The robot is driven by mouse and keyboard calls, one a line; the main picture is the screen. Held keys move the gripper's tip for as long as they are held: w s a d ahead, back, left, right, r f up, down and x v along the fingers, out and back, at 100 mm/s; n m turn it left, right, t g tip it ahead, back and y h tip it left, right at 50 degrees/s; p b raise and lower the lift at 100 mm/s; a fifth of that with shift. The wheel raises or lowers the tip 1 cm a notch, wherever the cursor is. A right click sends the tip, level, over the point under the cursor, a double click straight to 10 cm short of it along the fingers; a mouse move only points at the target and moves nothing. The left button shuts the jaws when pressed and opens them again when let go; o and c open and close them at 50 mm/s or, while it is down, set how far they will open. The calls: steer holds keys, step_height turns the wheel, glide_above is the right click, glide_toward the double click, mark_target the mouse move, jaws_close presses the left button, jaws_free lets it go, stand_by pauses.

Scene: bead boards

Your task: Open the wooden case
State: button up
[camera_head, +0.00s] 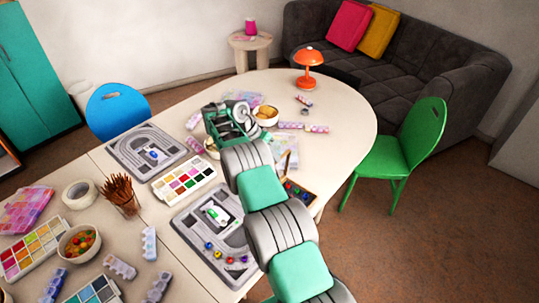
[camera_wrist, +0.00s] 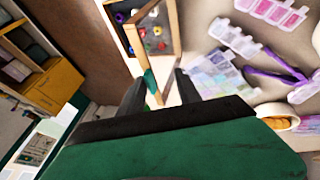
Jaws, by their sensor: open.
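The wooden case (camera_wrist: 175,22) is at the top of the wrist view, with small coloured pieces in its compartments. A slanted wooden panel, which looks like its lid, stands partly raised over it. In the head view the case (camera_head: 314,198) lies near the table's right edge, partly hidden behind my arm. My gripper (camera_wrist: 158,82) is open, its two dark fingers pointing toward the case's near side. A thin wooden edge and a small green piece show between the fingers; I cannot tell whether they touch. In the head view the gripper (camera_head: 231,122) is seen mostly from behind.
Bead boxes (camera_head: 290,125), a bowl (camera_head: 265,115) and clear trays crowd the table around my gripper. Grey bead boards (camera_head: 180,216) and a paint palette (camera_head: 183,181) lie to the left. An orange lamp (camera_head: 308,70) stands behind. A green chair (camera_head: 405,150) is to the right.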

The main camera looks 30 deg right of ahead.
steer(key=shift+r, duration=0.15)
steer(key=s+a+r+b, duration=0.2)
steer(key=s+r+b, duration=0.3)
steer(key=s+r, duration=0.1)
steer(key=s+a+r+b, duration=0.3)
steer(key=s+r+b, duration=0.3)
steer(key=s+r, duration=0.1)
stand_by(0.6)
steer(key=shift+f, duration=0.1)
stand_by(0.4)
